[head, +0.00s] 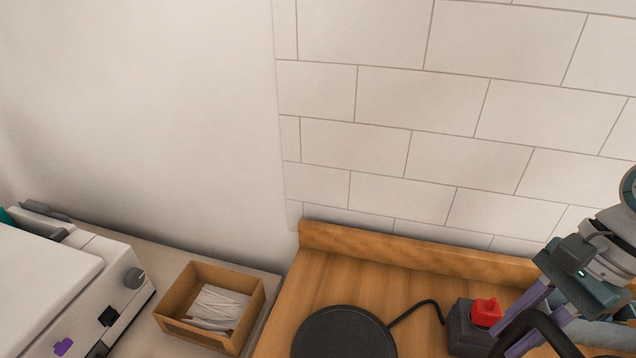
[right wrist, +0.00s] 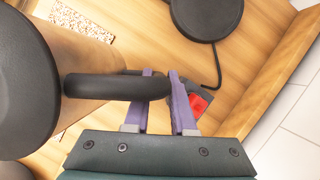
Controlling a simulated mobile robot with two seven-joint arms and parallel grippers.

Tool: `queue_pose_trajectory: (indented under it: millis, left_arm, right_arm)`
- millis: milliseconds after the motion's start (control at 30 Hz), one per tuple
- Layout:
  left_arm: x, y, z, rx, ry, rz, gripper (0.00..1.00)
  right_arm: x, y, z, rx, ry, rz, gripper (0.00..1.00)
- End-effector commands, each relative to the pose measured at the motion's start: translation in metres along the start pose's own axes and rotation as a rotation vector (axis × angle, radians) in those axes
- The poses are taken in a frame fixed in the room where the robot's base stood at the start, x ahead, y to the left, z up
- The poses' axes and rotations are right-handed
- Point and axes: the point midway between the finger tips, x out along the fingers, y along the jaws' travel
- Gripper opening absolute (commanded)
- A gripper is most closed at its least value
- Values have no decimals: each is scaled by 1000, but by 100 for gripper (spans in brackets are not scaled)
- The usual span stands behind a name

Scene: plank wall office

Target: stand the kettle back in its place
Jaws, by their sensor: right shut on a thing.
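The kettle (right wrist: 20,85) fills the left of the right wrist view, with a dark round part and a black handle. My right gripper (right wrist: 161,76) has purple fingers shut on that handle; in the head view the gripper (head: 508,338) is at the lower right. Most of the kettle is out of the head view. The round black kettle base (head: 345,335) lies bare on the wooden counter, left of the gripper, with a cord running right. The base also shows at the top of the right wrist view (right wrist: 207,15). My left gripper is not in view.
A dark block with a red top (head: 487,312) stands beside my right fingers. A wooden box of white sticks (head: 172,326) and a white machine (head: 60,290) are at the left. The wooden counter (head: 345,270) has a raised back edge against a tiled wall.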

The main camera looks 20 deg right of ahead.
Motion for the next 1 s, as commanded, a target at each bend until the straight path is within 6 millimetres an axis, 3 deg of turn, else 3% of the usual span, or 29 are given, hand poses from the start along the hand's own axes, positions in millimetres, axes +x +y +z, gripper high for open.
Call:
queue_pose_trajectory:
  millis: [133,267,400,533,800,1000]
  left_arm:
    - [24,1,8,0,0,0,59]
    - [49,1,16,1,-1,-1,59]
    - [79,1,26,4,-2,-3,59]
    - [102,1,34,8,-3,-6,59]
    - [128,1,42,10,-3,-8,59]
    - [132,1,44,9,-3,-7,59]
  right_arm:
    - [8,-33,31,52,-11,-34,0]
    - [3,-71,64,136,-13,-76,0]
    - [-17,-113,96,278,-16,-140,0]
    - [-45,-143,117,446,-18,-209,0]
    - [-98,-170,135,747,-16,-327,0]
    - [-112,-173,138,832,-12,-355,0]
